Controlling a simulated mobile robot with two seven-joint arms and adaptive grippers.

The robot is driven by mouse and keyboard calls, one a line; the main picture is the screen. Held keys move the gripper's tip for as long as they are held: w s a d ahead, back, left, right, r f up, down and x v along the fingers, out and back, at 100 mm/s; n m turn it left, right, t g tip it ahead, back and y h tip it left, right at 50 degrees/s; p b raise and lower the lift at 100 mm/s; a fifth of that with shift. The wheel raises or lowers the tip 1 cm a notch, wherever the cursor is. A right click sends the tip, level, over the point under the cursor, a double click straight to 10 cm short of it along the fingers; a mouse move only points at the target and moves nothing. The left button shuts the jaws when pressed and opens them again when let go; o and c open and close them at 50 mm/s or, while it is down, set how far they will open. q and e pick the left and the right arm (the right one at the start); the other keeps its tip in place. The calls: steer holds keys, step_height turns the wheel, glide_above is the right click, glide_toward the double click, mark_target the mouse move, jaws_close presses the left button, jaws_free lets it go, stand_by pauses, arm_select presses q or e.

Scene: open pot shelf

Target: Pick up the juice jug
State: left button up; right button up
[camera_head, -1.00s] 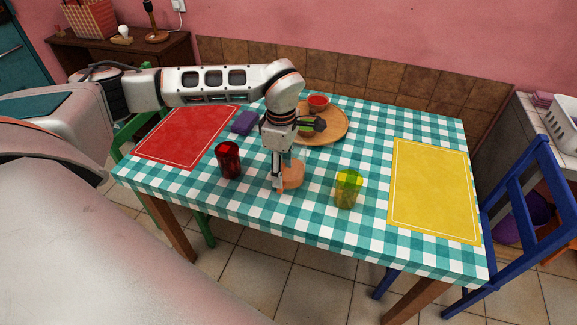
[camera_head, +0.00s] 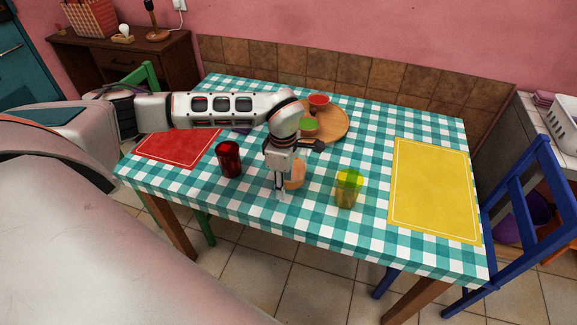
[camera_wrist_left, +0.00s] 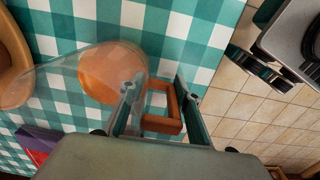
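The juice jug (camera_head: 297,174) holds orange juice and stands on the checked tablecloth; my left gripper hides part of it in the head view. In the left wrist view the jug (camera_wrist_left: 108,75) has a clear body with an orange-brown handle (camera_wrist_left: 164,124). My left gripper (camera_head: 281,194) points down at the jug's near side. In the left wrist view the left gripper (camera_wrist_left: 157,88) is open, with the handle between its fingers and gaps visible beside it. My right gripper is not in view.
A red glass (camera_head: 229,160) stands left of the jug and a yellow-green glass (camera_head: 348,188) right of it. Behind are a round wooden board (camera_head: 334,127) with a red bowl (camera_head: 319,102) and a green item (camera_head: 309,123). A red mat (camera_head: 180,150) and a yellow mat (camera_head: 433,190) lie at the sides.

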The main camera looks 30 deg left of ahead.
arm_select(q)
jaws_close()
steer(key=shift+r, duration=0.15)
steer(key=shift+w+r, duration=0.1)
steer(key=shift+r, duration=0.9)
step_height(320, 180, up, 13)
steer(key=shift+r, duration=0.15)
steer(key=shift+r+p, duration=0.35)
steer(key=shift+r, duration=1.8)
steer(key=shift+r, duration=0.1)
stand_by(1.3)
